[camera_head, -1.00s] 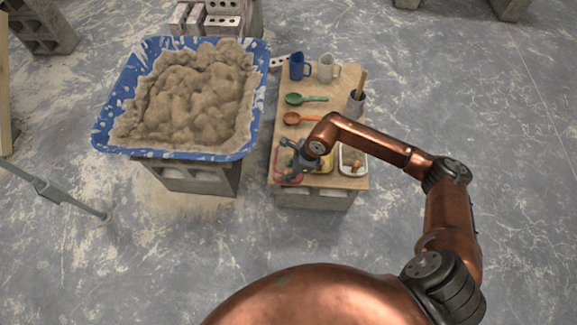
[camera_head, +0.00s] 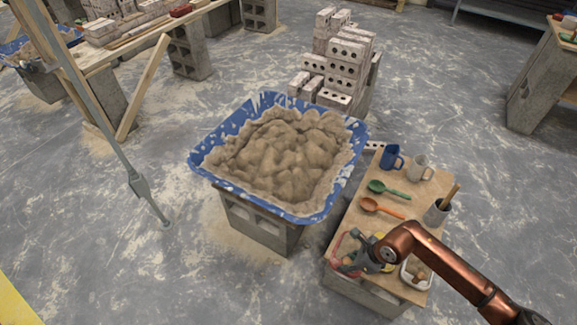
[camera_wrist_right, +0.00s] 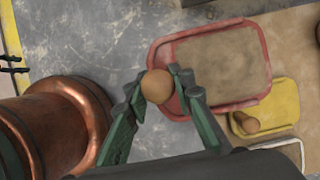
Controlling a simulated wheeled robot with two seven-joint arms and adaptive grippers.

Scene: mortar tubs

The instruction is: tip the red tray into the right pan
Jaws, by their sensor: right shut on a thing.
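The red tray (camera_head: 336,243) lies at the near left corner of a small wooden-topped table. In the wrist view the red tray (camera_wrist_right: 262,48) has a rounded rim and a flat brown inside; I cannot tell whether this is a filling. In the wrist view the right gripper (camera_wrist_right: 157,84) is shut on a round wooden knob (camera_wrist_right: 156,86) at the rim, seemingly the tray's handle. The blue tub (camera_head: 207,160), the right one of two, stands left of the table, heaped with mortar. My left gripper is not in view.
A yellow tray (camera_wrist_right: 283,95) with a wooden handle and a white tray (camera_head: 408,280) are close by. Spoons (camera_head: 385,208), a blue mug (camera_head: 391,158), a pale mug (camera_head: 418,168) and a grey pot (camera_head: 436,213) stand behind. A thin pole (camera_head: 139,187) is left of the tub.

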